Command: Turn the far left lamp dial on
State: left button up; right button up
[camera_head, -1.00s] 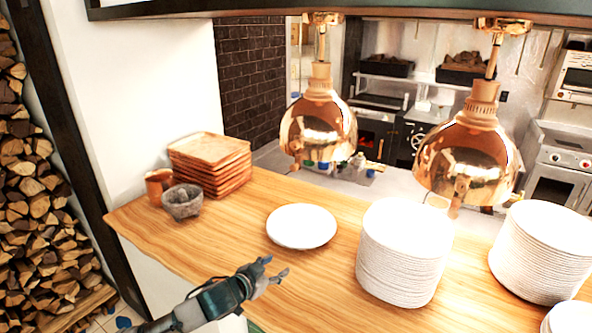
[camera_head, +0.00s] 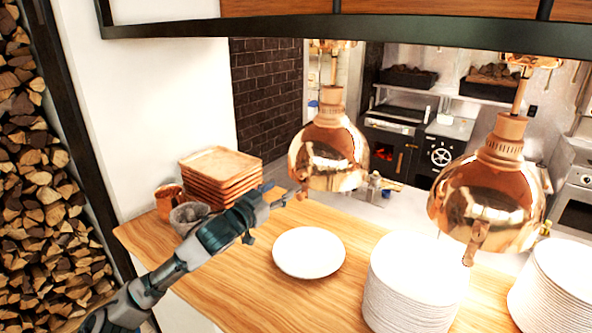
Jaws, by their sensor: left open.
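The far left lamp (camera_head: 328,150) is a shiny copper dome hanging above the wooden counter (camera_head: 230,275). A small copper tab (camera_head: 302,190) shows at its lower left rim; it may be the dial, but it is too small to tell how it is turned. My left gripper (camera_head: 278,194) is open and empty, just left of and slightly below this rim. Its fingers point right toward the tab, with a small gap seen between them. My right gripper is out of view.
A second copper lamp (camera_head: 490,190) hangs to the right. A single white plate (camera_head: 308,253) and a tall plate stack (camera_head: 415,285) stand below. Wooden trays (camera_head: 220,172), a copper mug (camera_head: 168,200) and a stone bowl (camera_head: 188,215), partly hidden by my arm, are at left.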

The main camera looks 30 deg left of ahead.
aim_at(300, 176)
pick_arm(q)
jog(key=w, duration=0.2)
jog(key=w+d+p, duration=0.1)
jog(key=w, duration=0.2)
jog(key=w+p, duration=0.1)
jog(key=w, duration=0.2)
jog(key=shift+d+r, duration=0.15)
jog(key=shift+r, duration=0.1)
jog(key=shift+w+f, duration=0.15)
jog(key=shift+w, duration=0.35)
jog(key=shift+a, duration=0.35)
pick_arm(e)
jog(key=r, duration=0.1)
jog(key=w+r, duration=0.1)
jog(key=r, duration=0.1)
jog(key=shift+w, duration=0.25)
pick_arm(q)
jog(key=shift+d, duration=0.1)
jog(key=c, duration=0.8)
jog(key=shift+d, duration=0.1)
grip_shut()
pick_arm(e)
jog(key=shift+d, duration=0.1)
